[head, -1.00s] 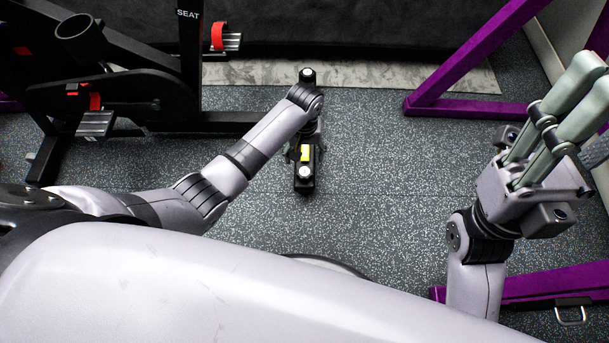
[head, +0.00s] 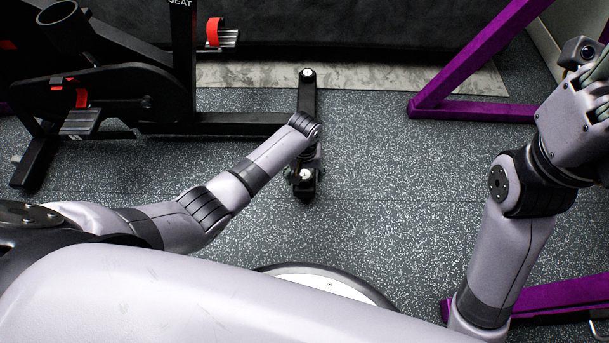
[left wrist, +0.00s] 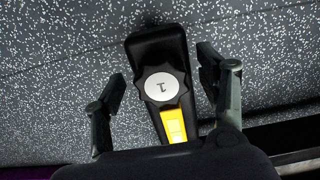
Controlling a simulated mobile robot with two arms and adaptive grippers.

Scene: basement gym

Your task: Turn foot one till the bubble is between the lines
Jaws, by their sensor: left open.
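Foot one (left wrist: 161,87) is a black lobed knob with a white cap marked 1, upside down in the left wrist view. It sits at the end of a black bar (left wrist: 155,45). A yellow level vial (left wrist: 174,125) lies beside it on the bar; I cannot make out its bubble or lines. My left gripper (left wrist: 162,76) is open, one finger on each side of the knob with gaps visible. In the head view the near foot's white cap (head: 304,174) shows below my left gripper (head: 303,180), and my wrist hides the vial. My right gripper (head: 590,75) is partly cut off by the right edge.
The bar's far end has another white-capped foot (head: 308,73) on a pale mat strip (head: 400,77). A black exercise bike (head: 120,85) stands at left. Purple frame legs (head: 470,75) are at right. The speckled floor (head: 400,180) between is clear.

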